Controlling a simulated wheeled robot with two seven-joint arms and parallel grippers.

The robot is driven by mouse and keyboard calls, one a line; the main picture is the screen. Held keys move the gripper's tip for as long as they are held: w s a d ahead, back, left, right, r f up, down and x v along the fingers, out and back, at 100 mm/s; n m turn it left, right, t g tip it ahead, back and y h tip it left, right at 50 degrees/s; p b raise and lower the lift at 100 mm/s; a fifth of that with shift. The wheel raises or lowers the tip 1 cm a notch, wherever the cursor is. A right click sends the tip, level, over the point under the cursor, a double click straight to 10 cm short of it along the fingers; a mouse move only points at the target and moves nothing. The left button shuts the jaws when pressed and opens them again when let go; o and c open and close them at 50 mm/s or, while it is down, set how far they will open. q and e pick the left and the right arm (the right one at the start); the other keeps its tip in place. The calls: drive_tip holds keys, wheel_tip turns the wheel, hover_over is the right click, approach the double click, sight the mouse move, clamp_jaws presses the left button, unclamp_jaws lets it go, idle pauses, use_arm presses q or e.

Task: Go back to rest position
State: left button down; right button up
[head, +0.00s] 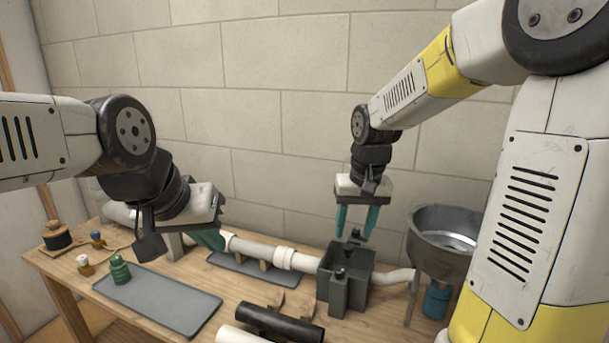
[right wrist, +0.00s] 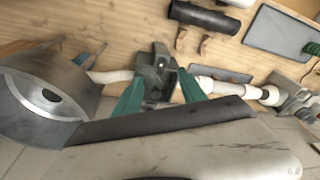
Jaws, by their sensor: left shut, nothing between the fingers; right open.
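My left gripper (head: 209,239) is at the left of the bench in the head view, its green fingers shut close to the white pipe (head: 258,250). I cannot tell whether they touch the pipe. My right gripper (head: 356,222) hangs fingers down above the dark grey box (head: 357,285) on the pipe line. Its two green fingers are apart with nothing between them. In the right wrist view the fingers (right wrist: 160,97) spread on either side of the grey box (right wrist: 157,75) below.
A metal funnel basin (head: 446,232) stands on the right. A black pipe (head: 279,323) lies at the front. A wooden spool (head: 56,235) sits far left. The block wall (head: 240,110) stands behind.

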drive_tip(key=s+d+r+t+y, duration=0.1)
drive_tip(key=s+r+t, duration=0.3)
drive_tip(key=s, duration=1.1)
wheel_tip(320, 180, up, 4)
drive_tip(key=shift+s+d+f, duration=0.1)
drive_tip(key=shift+s+d, duration=0.15)
drive_tip(key=shift+d, duration=0.2)
